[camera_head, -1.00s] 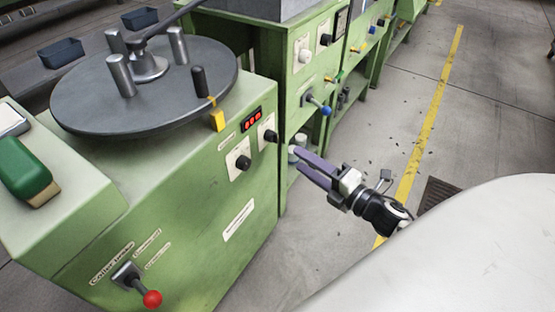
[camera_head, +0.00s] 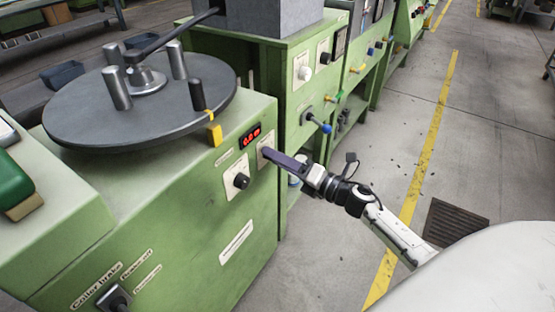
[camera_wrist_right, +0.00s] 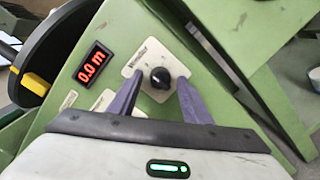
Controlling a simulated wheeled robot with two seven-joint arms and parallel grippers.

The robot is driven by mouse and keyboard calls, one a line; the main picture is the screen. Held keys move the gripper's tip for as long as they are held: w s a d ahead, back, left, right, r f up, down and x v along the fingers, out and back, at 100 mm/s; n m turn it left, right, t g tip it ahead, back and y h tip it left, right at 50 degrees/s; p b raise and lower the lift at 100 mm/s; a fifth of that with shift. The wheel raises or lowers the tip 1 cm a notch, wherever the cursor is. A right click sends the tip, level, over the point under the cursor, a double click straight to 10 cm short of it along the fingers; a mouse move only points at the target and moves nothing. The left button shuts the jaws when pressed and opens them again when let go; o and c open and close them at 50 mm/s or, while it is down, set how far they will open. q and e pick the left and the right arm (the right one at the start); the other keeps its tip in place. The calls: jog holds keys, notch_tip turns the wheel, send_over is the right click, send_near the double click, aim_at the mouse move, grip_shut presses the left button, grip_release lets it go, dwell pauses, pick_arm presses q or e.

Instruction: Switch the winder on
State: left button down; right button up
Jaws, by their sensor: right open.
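The winder is the green machine (camera_head: 200,215) at the left of the head view, with a round grey plate on top. Its red display (camera_head: 250,137) reads 0.0 m in the wrist view (camera_wrist_right: 92,63). A black rotary knob (camera_wrist_right: 160,77) sits on a pale label plate (camera_wrist_right: 133,53) beside the display. In the head view my gripper hides this knob, though part of its label plate (camera_head: 263,161) shows. My right gripper (camera_head: 276,157) is open at the panel; its purple fingers (camera_wrist_right: 159,88) lie on either side of the knob. I cannot tell whether they touch it. My left gripper is not in view.
A second black knob (camera_head: 241,181) sits lower left on the same panel. A neighbouring green machine (camera_head: 310,95) with a blue-tipped handle (camera_head: 326,128) stands just behind my gripper. Open floor (camera_head: 395,150) with a yellow line lies to the right.

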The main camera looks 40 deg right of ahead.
jog(key=c, duration=1)
pick_arm(q)
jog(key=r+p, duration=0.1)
jog(key=p, duration=0.2)
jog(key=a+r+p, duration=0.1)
jog(key=p, duration=0.1)
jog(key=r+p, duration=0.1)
jog(key=p, duration=0.2)
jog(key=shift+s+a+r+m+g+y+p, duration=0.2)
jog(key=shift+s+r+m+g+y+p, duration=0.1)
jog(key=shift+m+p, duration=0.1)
pick_arm(e)
jog(key=m, duration=0.7)
jog(key=m+g, duration=0.1)
jog(key=m, duration=0.3)
jog(key=shift+r+y, duration=0.3)
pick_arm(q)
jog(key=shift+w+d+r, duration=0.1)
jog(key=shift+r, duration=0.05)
pick_arm(e)
jog(key=shift+w+d+m, duration=0.1)
jog(key=shift+m, duration=0.2)
jog(key=o, duration=1)
